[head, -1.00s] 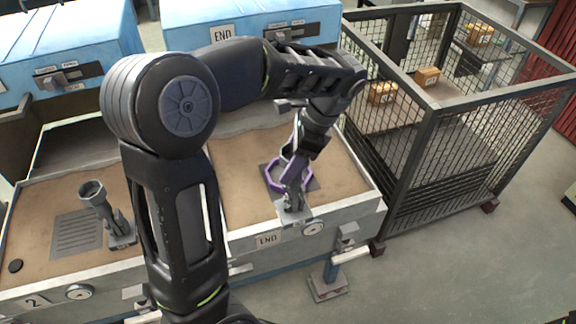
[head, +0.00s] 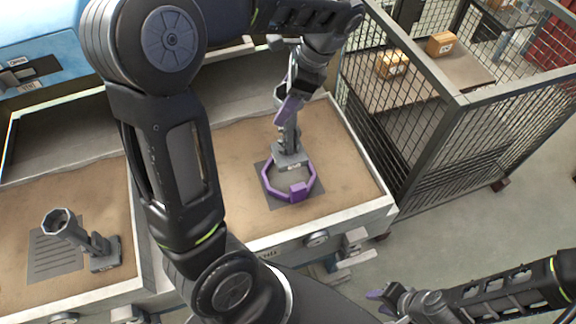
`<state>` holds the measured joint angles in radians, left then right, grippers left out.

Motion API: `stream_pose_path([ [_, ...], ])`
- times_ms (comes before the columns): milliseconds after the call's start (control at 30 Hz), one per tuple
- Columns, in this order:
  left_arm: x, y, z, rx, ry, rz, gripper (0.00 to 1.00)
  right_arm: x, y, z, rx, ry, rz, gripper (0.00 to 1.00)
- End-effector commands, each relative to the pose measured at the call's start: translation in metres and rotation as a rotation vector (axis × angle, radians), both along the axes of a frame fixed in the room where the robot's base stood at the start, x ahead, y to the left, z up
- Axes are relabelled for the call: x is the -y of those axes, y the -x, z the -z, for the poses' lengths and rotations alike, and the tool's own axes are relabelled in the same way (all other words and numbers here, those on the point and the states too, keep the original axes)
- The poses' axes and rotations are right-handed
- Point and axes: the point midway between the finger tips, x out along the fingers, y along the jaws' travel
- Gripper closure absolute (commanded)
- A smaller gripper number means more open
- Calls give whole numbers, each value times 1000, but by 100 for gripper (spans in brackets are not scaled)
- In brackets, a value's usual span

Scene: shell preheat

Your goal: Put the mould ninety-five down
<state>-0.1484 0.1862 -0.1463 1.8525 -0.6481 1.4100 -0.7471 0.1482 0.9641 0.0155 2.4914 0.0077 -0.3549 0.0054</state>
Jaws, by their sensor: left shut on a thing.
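The grey mould (head: 288,155) has a square base, a post and a round cup at the top. A small tag on its base is too small to read. My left gripper (head: 288,108), with purple fingers, is shut on its upper part, and the cup is partly hidden. The base overlaps the far side of a purple octagonal ring (head: 267,185) on a dark square plate (head: 276,203) in the sand. I cannot tell whether the base touches anything. My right gripper (head: 384,300) is low at the right, apart from the mould; its opening is unclear.
A second grey mould-like piece (head: 103,254) stands in the left sand bed by a slotted plate (head: 52,256). A mesh cage (head: 420,150) with boxes is at the right. Bare sand (head: 345,165) lies right of the ring.

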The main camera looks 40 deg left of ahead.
Motion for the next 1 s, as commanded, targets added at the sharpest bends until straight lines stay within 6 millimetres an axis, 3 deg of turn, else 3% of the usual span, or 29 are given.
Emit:
stream_pose_path([
  [333,0,0,3,-1,-1,0,100,0,0,1,0,0,0,64],
  [500,0,1,28,-3,0,1,100,0,-1,9,3,-2,0,64],
  [700,0,0,56,-3,0,1,100,0,0,2,1,-1,-1,64],
  [1000,0,-1,62,1,-1,-1,100,0,0,2,0,0,0,64],
])
